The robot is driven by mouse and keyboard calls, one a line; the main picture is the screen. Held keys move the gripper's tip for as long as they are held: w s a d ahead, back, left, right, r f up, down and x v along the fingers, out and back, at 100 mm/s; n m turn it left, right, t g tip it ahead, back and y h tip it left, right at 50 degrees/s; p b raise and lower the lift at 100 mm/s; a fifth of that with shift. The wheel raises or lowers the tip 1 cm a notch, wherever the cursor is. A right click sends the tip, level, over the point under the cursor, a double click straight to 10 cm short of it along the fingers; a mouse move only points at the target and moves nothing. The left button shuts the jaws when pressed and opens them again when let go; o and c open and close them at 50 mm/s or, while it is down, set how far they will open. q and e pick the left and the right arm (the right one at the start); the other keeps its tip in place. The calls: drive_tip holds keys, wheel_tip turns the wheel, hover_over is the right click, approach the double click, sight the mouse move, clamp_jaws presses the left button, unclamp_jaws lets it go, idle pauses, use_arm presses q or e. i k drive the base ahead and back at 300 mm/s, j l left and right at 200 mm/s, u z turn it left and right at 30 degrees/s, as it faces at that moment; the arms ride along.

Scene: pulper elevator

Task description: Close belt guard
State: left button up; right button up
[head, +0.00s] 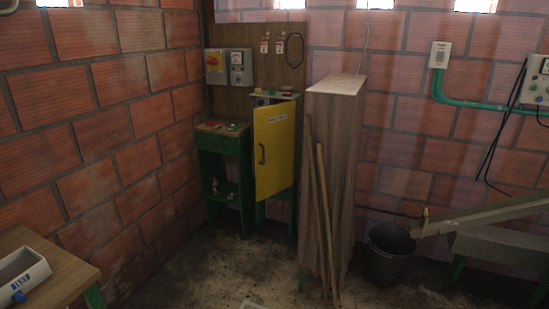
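A yellow panel with a dark handle and a white label, which looks like the belt guard (275,150), stands upright at the back, near the corner. It is mounted on a green-legged stand (283,205). It appears angled out from the stand, but I cannot tell exactly how far it is swung. Its right edge is close to a tall wooden cabinet (335,175), which hides part of the stand. Neither of my grippers is in view.
Wooden poles (325,220) lean against the cabinet. A dark bucket (390,253) and a sloping chute (480,214) are at right. A small green table (224,145) stands left of the panel. A wooden table (60,252) is at front left. The floor between is mostly clear.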

sight(273, 126)
drive_tip(key=i+l, duration=0.1)
drive_tip(key=i, duration=0.45)
drive_tip(key=i+l, duration=0.15)
drive_tip(key=i, duration=0.35)
